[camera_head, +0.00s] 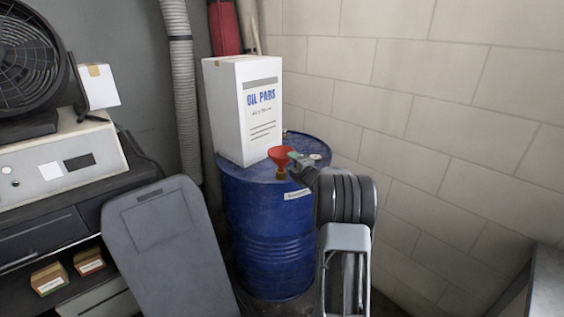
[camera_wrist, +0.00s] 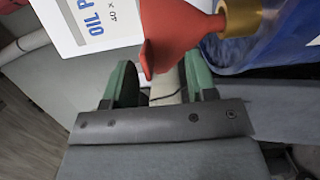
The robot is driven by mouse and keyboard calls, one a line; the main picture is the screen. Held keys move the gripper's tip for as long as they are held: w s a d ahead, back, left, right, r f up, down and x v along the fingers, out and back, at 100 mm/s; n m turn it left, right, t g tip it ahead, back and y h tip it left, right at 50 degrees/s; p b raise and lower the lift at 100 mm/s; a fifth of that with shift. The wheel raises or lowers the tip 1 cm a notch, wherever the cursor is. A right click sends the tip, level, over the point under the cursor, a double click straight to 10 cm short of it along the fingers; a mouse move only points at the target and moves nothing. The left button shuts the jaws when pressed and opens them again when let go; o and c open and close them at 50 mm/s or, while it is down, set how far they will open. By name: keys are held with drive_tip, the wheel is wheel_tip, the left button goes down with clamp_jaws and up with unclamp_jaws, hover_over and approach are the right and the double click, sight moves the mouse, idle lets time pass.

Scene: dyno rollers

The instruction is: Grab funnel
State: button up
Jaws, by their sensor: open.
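The red funnel (camera_head: 280,155) stands on top of the blue drum (camera_head: 262,235), near its front edge, with a brass-coloured end below. In the wrist view the funnel (camera_wrist: 178,32) lies just beyond the fingertips, its brass-coloured end (camera_wrist: 240,17) at upper right. My gripper (camera_head: 294,158) is at the funnel's right side in the head view. In the wrist view my gripper (camera_wrist: 160,80) shows two green fingers spread apart, with the funnel's rim at the gap between them. Whether a finger touches the funnel I cannot tell.
A white oil pads box (camera_head: 243,110) stands on the drum behind the funnel. A block wall (camera_head: 450,120) is at right. A grey panel (camera_head: 168,245) leans at left of the drum, and a flexible hose (camera_head: 181,90) hangs behind.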

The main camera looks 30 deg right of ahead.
drive_tip(key=shift+w, duration=1.1)
drive_tip(key=shift+c, duration=0.2)
clamp_jaws()
